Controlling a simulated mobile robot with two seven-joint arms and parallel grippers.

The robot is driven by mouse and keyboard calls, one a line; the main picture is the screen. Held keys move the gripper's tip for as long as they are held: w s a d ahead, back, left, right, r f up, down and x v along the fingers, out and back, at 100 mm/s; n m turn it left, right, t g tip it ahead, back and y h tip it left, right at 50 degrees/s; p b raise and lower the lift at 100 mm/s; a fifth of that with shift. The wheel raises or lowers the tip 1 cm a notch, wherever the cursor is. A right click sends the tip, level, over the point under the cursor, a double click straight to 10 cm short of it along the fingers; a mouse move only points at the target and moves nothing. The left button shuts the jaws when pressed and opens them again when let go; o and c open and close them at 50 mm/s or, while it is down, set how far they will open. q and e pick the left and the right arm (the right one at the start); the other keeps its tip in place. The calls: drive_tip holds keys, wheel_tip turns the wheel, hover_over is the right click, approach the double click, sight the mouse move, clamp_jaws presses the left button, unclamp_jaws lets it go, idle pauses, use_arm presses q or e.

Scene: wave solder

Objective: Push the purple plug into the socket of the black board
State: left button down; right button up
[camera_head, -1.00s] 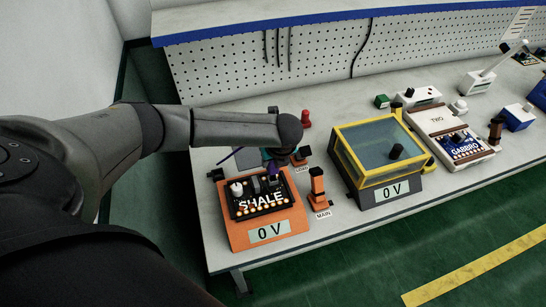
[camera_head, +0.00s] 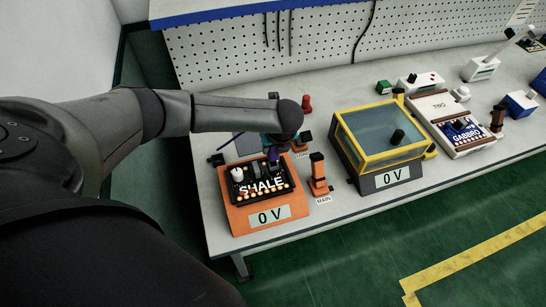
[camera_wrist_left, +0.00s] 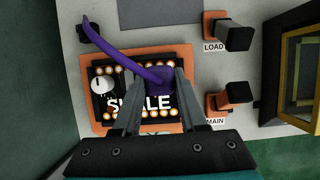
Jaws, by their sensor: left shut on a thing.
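The black board (camera_head: 248,192), lettered SHALE, lies in an orange fixture (camera_head: 237,219) with a 0 V display. It also shows in the left wrist view (camera_wrist_left: 100,118). My left gripper (camera_head: 273,158) is over the board's far right part, pointing down. In the left wrist view its fingers (camera_wrist_left: 157,88) are shut on the purple plug (camera_wrist_left: 160,80). The plug is at the board's upper right area. The socket is hidden beneath it, and I cannot tell how deep the plug sits. A purple cable (camera_wrist_left: 110,52) curves from the plug to a black clip at upper left. My right gripper is not in view.
An orange MAIN switch (camera_head: 318,172) and a LOAD switch (camera_wrist_left: 228,35) stand right of the fixture. A yellow-framed box (camera_head: 375,177) with a 0 V display is farther right. A white unit with a GABBRO board (camera_head: 466,133) stands beyond. The bench front edge is close.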

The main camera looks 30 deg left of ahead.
use_arm(q)
drive_tip(key=shift+f, duration=0.2)
drive_tip(key=shift+f+b, duration=0.5)
drive_tip(key=shift+f, duration=0.35)
drive_tip(key=shift+s+f, duration=0.1)
drive_tip(key=shift+f, duration=0.25)
idle(0.4)
drive_tip(key=shift+c, duration=1.9)
unclamp_jaws()
drive_tip(key=shift+r, duration=0.1)
drive_tip(key=p+v, duration=0.2)
drive_tip(key=v, duration=1.3)
drive_tip(key=shift+d, duration=0.2)
